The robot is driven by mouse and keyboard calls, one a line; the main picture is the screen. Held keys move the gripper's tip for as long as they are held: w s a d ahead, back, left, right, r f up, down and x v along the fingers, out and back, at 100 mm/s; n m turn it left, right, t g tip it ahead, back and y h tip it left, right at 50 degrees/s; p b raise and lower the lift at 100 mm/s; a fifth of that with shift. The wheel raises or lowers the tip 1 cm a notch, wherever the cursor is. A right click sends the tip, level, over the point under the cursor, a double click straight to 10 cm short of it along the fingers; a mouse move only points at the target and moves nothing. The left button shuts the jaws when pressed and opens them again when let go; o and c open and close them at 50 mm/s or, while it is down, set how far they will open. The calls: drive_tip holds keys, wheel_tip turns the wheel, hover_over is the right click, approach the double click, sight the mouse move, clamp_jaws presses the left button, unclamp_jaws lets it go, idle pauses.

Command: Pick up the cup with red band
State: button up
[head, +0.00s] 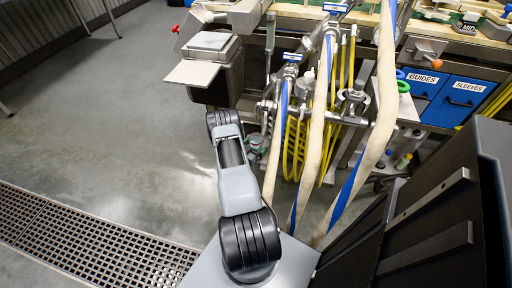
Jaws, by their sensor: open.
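I cannot make out a cup with a red band in the head view. My arm reaches up from the bottom middle of the view, but my gripper does not show.
Thick pale hoses (317,140) with blue stripes hang in front of the machine, beside coiled yellow tubes (292,150). Blue drawers labelled GUIDES and SLEEVES (460,101) are at right. A grey box with a pale flap (192,74) juts out at left. Open floor (100,140) and a drain grate (90,240) lie left.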

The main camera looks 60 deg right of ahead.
drive_tip(key=shift+d, duration=0.25)
drive_tip(key=shift+c, duration=0.2)
drive_tip(key=c, duration=1)
